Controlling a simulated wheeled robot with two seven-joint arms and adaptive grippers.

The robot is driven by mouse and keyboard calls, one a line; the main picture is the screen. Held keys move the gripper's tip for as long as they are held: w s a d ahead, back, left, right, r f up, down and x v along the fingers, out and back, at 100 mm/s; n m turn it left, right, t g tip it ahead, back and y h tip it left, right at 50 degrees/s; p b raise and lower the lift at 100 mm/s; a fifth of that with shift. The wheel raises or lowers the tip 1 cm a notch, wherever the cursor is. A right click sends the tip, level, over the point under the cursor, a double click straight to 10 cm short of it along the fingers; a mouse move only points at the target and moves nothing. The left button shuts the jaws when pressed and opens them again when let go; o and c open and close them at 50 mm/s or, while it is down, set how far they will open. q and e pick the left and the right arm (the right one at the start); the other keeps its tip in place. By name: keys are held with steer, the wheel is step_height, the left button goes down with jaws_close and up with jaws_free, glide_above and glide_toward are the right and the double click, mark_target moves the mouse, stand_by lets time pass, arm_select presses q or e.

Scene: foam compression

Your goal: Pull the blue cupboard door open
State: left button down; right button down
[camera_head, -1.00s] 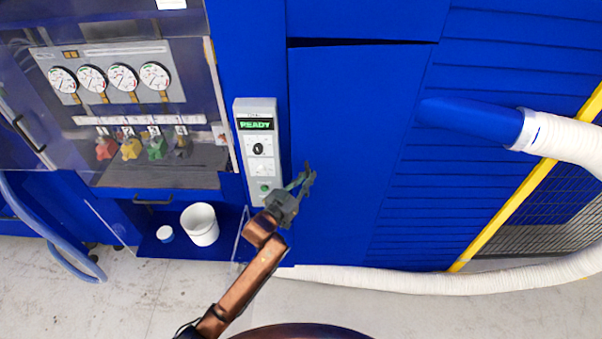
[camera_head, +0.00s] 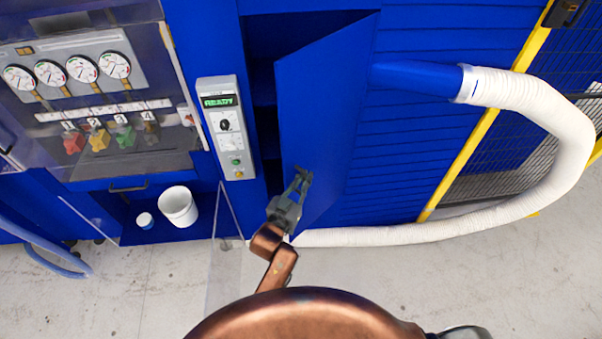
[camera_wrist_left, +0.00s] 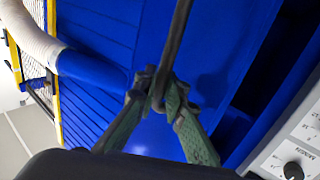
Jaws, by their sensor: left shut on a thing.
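My left gripper (camera_head: 300,184) is at the lower left part of the door. In the left wrist view its fingertips (camera_wrist_left: 160,95) meet around a thin dark bar-like handle (camera_wrist_left: 178,40) that runs up the blue door (camera_wrist_left: 215,50). The fingers hide part of that handle. The dark cupboard interior (camera_head: 262,100) shows only as a narrow strip. My right gripper is not in view.
A grey control panel (camera_head: 226,128) reading READY stands left of the opening. A white bucket (camera_head: 178,206) and small white jar (camera_head: 145,220) sit at lower left. A white hose (camera_head: 540,105) curves along the right and along the floor. Bare floor (camera_head: 140,290) lies in front.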

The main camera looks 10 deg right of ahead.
arm_select(q)
steer(key=shift+f, duration=0.1)
steer(key=c, duration=2)
jaws_free()
steer(key=shift+s+a, duration=0.15)
steer(key=v, duration=1.1)
steer(key=shift+s+a, duration=0.25)
steer(key=shift+s, duration=0.05)
steer(key=shift+c, duration=0.4)
